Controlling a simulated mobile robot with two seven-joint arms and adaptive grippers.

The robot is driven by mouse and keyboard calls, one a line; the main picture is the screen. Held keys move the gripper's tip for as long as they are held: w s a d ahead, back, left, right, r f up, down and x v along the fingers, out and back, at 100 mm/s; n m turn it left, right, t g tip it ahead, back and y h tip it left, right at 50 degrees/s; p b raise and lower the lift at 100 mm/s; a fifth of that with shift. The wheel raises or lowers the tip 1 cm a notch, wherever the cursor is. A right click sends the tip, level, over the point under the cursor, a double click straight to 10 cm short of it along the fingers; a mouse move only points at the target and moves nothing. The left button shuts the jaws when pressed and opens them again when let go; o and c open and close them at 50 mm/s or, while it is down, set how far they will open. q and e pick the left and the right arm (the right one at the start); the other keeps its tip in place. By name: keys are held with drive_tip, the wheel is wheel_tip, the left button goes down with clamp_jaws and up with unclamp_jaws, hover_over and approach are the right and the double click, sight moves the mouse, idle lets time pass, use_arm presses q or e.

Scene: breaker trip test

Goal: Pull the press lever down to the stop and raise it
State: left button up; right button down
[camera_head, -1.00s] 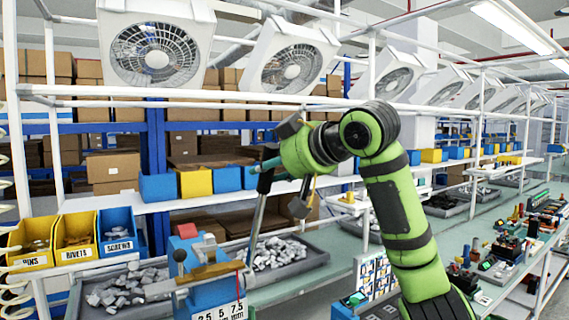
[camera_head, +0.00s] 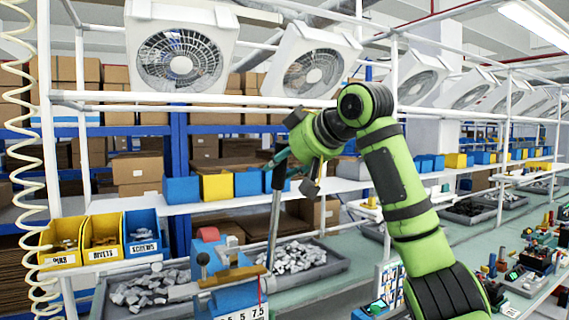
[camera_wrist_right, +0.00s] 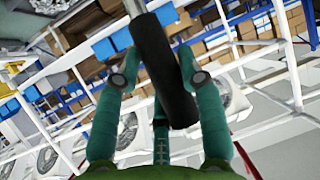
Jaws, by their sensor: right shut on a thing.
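The press (camera_head: 235,299) is blue with a red block on top and stands at the front of the bench. Its lever is a steel rod (camera_head: 273,225) with a black grip (camera_head: 279,176) at the top, standing nearly upright with a slight tilt. My right gripper (camera_head: 276,163) is at the black grip, shut on it. In the right wrist view the black grip (camera_wrist_right: 163,70) lies between the green fingers of my right gripper (camera_wrist_right: 160,80). My left gripper is not in view.
Yellow and blue bins (camera_head: 103,241) labelled for pins, rivets and screws stand left of the press. Grey trays of metal parts (camera_head: 297,257) lie around it. A white shelf rail (camera_head: 250,193) runs behind the lever. Small devices crowd the bench at right.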

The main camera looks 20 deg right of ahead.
drive_tip(key=c, duration=0.7)
unclamp_jaws()
drive_tip(key=shift+c, duration=0.2)
drive_tip(key=shift+s+r, duration=0.1)
drive_tip(key=v, duration=1.1)
drive_tip(key=shift+s+r, duration=0.15)
drive_tip(key=shift+s, duration=0.15)
